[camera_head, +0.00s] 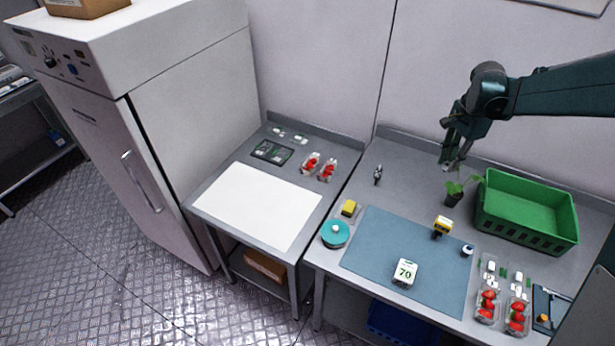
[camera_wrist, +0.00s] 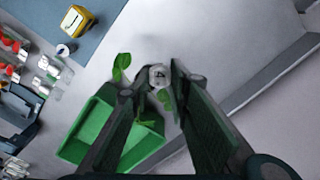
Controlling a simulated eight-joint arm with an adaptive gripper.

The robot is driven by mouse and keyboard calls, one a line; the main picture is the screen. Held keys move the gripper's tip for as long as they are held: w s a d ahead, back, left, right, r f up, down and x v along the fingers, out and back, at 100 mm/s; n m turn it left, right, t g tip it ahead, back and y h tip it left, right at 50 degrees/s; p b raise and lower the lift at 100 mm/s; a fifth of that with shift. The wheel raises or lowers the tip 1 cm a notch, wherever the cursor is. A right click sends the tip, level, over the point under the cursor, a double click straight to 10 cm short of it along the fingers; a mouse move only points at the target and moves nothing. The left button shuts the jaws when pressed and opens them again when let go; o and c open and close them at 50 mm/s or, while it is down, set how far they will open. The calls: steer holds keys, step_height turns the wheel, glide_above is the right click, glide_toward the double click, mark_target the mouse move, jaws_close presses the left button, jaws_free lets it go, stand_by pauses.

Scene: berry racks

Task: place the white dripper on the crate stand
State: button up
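My gripper (camera_head: 454,160) hangs above the back of the right table, over a small potted plant (camera_head: 454,194). In the wrist view, a small round white piece, which looks like the white dripper (camera_wrist: 158,76), sits between the fingertips, and the fingers appear closed on it. Its lower side and the plant's pot are hidden there. The green crate (camera_head: 528,231) stands to the right of the plant, and it shows below the fingers in the wrist view (camera_wrist: 88,130). I cannot make out a separate stand for the crate.
A blue-grey mat (camera_head: 385,248) holds a white "70" block (camera_head: 404,273) and a yellow device (camera_head: 442,226). A teal round container (camera_head: 335,233) is at its left. Strawberry punnets (camera_head: 487,308) stand at the front right. The table's back left is mostly clear.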

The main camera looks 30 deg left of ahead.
steer(key=s+a+n, duration=0.3)
steer(key=s+a, duration=0.3)
steer(key=a, duration=0.5)
steer(key=s+a+n, duration=0.2)
steer(key=s+a, duration=0.4)
steer(key=a, duration=0.5)
steer(key=n+b, duration=0.2)
steer(key=n, duration=0.3)
glide_above(312, 226)
step_height(312, 226, down, 13)
steer(key=shift+d, duration=0.1)
steer(key=shift+f, duration=3.1)
steer(key=shift+f, duration=1.9)
